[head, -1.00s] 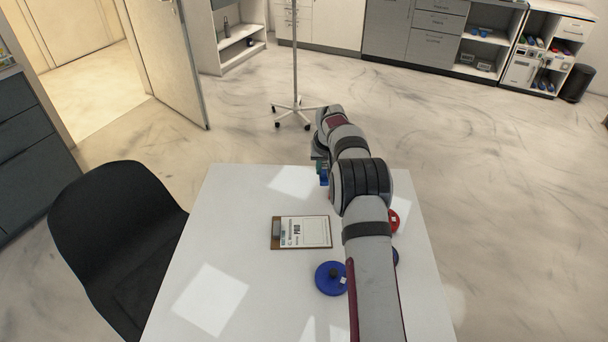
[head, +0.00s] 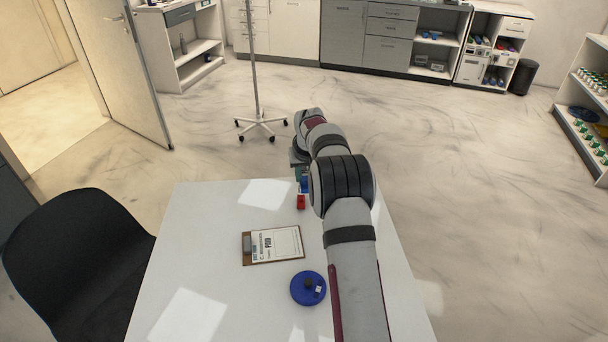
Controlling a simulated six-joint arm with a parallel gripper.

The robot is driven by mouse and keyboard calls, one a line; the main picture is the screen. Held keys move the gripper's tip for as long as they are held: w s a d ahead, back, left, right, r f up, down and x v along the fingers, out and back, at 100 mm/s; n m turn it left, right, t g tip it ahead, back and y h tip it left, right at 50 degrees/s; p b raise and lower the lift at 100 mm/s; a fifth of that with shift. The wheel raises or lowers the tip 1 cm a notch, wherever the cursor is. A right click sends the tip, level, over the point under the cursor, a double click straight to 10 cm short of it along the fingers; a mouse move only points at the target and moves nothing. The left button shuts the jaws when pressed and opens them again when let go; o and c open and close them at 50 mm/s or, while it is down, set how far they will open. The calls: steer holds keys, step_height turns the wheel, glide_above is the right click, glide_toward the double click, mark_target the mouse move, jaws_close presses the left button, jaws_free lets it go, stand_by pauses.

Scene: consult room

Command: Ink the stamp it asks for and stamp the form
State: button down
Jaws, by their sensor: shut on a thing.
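My gripper (head: 303,176) is at the far edge of the white table, partly hidden by my arm. It is shut on a small blue block, which looks like a stamp (head: 305,185). A small red block, likely another stamp (head: 301,202), stands just in front of it on the table. The form (head: 275,244) lies on a brown clipboard (head: 247,255) left of my arm, with large print that seems to read "PAID". A round blue piece (head: 297,293), perhaps an ink pad or its lid, lies nearer, with a dark knob and white tag.
The white table (head: 200,240) is bare on its left side. A black chair (head: 75,255) stands at its left edge. A wheeled pole stand (head: 262,125) is on the floor beyond. My arm covers the table's right part.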

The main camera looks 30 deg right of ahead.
steer(key=s+d+f+n+y, duration=0.2)
steer(key=s+n, duration=0.3)
steer(key=s, duration=0.6)
steer(key=s+d+f+n+y, duration=0.15)
steer(key=s+n, duration=0.25)
steer(key=s, duration=0.6)
steer(key=shift+d+f, duration=0.2)
steer(key=shift+f, duration=1.05)
steer(key=shift+d+f, duration=0.2)
steer(key=shift+f, duration=1)
steer(key=shift+f, duration=0.5)
step_height(320, 180, up, 7)
